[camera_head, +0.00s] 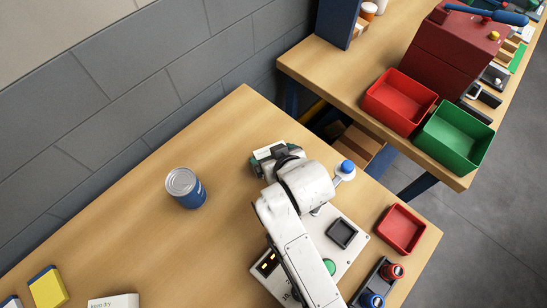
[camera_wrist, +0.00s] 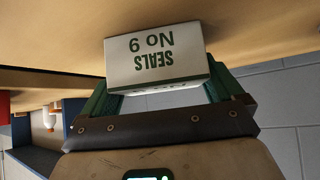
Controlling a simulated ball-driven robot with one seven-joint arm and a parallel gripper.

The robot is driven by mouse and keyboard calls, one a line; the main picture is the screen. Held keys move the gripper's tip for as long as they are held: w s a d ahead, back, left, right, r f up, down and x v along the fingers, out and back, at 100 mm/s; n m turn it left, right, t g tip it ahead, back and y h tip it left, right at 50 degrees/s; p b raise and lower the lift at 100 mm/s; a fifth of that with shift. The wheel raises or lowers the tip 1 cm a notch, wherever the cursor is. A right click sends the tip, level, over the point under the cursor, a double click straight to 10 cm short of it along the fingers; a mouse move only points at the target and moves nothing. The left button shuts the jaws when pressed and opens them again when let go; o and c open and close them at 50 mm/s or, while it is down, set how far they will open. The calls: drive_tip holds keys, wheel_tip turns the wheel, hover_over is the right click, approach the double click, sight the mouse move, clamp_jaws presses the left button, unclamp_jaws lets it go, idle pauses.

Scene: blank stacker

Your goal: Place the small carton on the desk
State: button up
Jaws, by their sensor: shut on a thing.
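The small carton (camera_wrist: 155,62) is white with green edges and reads "SEALS No 6", upside down in the wrist view. My gripper (camera_wrist: 162,84) has its green fingers on either side of the carton and is shut on it. In the head view my gripper (camera_head: 272,158) is over the far part of the desk (camera_head: 110,240), and a pale strip of the carton (camera_head: 268,149) shows there. The carton is close to the desk top; I cannot tell whether it touches. My wrist hides most of it in the head view.
A blue can (camera_head: 186,190) stands to the left. A yellow-and-blue box (camera_head: 47,287) and a white box (camera_head: 113,301) lie at lower left. Bare desk surrounds the can.

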drive_tip(key=shift+r, duration=0.1)
drive_tip(key=o, duration=0.7)
drive_tip(key=shift+r, duration=0.1)
drive_tip(key=v, duration=1.2)
